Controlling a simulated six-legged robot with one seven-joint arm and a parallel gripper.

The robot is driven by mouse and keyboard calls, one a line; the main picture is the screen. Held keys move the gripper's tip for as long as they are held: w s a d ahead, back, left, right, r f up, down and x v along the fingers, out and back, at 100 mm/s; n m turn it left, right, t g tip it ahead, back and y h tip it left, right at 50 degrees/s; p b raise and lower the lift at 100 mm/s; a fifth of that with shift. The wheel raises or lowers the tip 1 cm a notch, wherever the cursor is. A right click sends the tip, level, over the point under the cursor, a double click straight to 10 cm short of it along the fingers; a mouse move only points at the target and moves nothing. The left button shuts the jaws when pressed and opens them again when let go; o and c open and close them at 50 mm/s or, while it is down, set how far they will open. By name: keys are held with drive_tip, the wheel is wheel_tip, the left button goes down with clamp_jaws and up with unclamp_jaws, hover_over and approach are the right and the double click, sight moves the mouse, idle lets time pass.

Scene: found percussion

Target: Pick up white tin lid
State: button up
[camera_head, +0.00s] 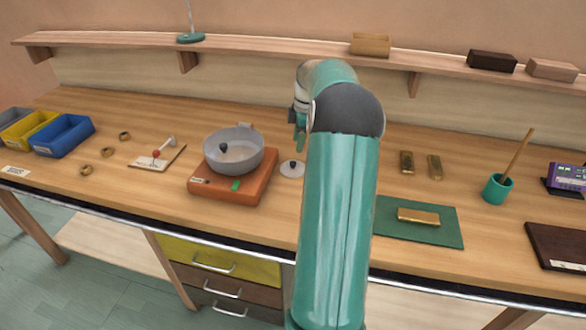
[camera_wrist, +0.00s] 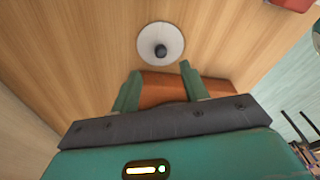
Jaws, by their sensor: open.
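The white tin lid (camera_head: 291,169) is a small round disc with a dark knob, lying flat on the wooden bench just right of the orange base (camera_head: 252,190). In the wrist view the lid (camera_wrist: 147,35) shows whole, beyond my fingertips. My gripper (camera_wrist: 159,68) is open, its two green fingers apart with no object held between them. The lid is clear of both fingers in that picture. In the head view my arm hides most of the gripper, which hangs above and close to the lid.
A grey pan (camera_head: 233,151) stands on the orange base, close left of the lid. A green mat (camera_head: 440,233) with a brass block (camera_head: 418,216) lies to the right. A wall shelf (camera_head: 250,44) runs along the back. Bare bench surrounds the lid's far side.

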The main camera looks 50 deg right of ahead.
sight(293, 162)
drive_tip(key=f, duration=0.5)
drive_tip(key=w+a+f, duration=0.1)
drive_tip(key=f, duration=0.2)
drive_tip(key=shift+c, duration=0.3)
clamp_jaws()
